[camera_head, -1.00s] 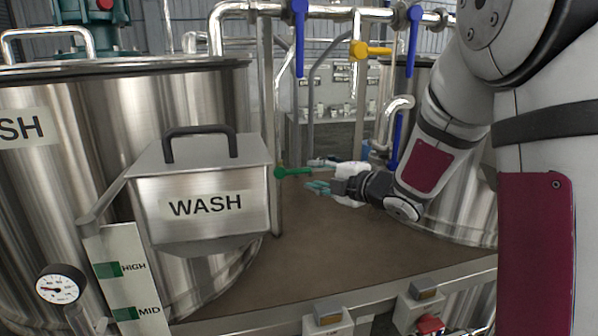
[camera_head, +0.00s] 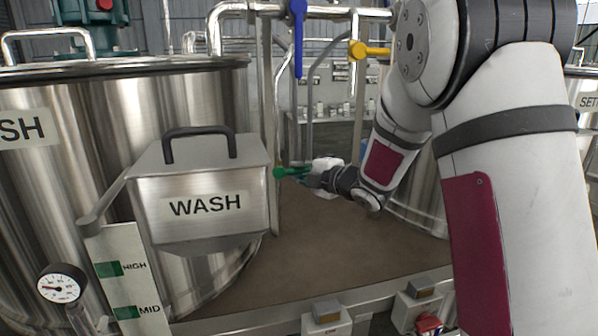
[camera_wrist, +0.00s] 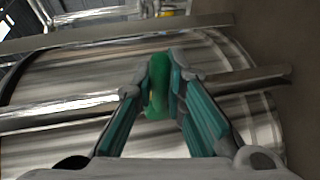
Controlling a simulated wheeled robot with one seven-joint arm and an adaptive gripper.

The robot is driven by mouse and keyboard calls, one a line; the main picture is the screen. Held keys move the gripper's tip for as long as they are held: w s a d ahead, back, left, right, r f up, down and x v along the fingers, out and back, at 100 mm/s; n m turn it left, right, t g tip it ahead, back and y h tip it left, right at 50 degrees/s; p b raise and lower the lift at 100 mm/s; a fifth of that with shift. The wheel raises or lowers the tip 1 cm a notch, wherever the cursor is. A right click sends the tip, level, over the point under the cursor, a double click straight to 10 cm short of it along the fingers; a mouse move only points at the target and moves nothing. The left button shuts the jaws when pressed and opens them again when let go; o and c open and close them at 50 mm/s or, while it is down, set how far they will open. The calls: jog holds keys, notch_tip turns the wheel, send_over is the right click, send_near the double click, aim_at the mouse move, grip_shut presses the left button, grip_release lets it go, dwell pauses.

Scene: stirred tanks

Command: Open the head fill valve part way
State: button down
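A green valve handle (camera_head: 290,172) sticks out sideways from an upright pipe just right of the WASH box. In the head view my gripper (camera_head: 308,175) is at its outer end, reaching in from the right. In the wrist view the green handle (camera_wrist: 158,88) lies between the two teal-padded fingers of my gripper (camera_wrist: 162,68). The fingers are apart, one on each side, with narrow gaps near the pads; contact at the tips is not clear. The handle's valve body is hidden.
A steel box marked WASH (camera_head: 203,190) stands close left of the handle, before a large tank (camera_head: 60,130). A blue handle (camera_head: 298,38) and a yellow handle (camera_head: 370,50) sit on pipes above. A brown floor (camera_head: 330,250) lies open below.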

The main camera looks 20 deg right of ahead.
jog(key=shift+r, duration=0.1)
dwell(0.3)
jog(key=shift+a+r+n+g+h, duration=0.15)
jog(key=shift+r+n+g+h, duration=0.25)
jog(key=shift+r+n+h, duration=0.6)
jog(key=shift+a+r+n+h+b, duration=0.15)
jog(key=shift+n+h+b, duration=0.15)
jog(key=shift+n+b, duration=0.5)
jog(key=shift+n, duration=0.3)
jog(key=c, duration=1.6)
grip_release()
jog(key=v, duration=1.2)
jog(key=shift+r, duration=0.25)
